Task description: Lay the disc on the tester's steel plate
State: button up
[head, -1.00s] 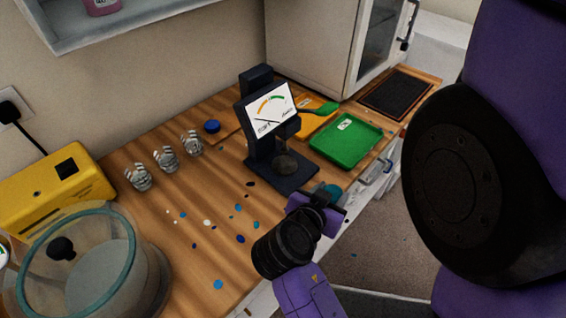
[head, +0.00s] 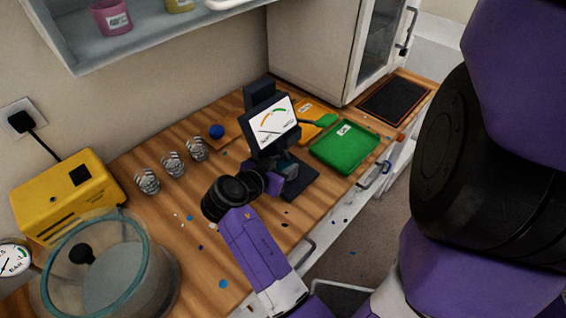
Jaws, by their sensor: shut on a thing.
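The tester (head: 275,124) is a dark stand with a white dial face, in the middle of the head view. Its dark base (head: 304,188) shows below on the right, but the steel plate is hidden behind my gripper and the dial. I cannot tell whether the disc touches the plate.
A yellow machine (head: 65,195) and glass chamber (head: 151,275) fill the left. Spots mark the counter.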

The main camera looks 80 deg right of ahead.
jog(key=shift+f, duration=0.15)
jog(key=o, duration=1.4)
jog(key=shift+f, duration=0.1)
jog(key=shift+c, duration=0.2)
jog(key=v, duration=1.2)
jog(key=shift+b, duration=0.4)
jog(key=shift+a, duration=0.1)
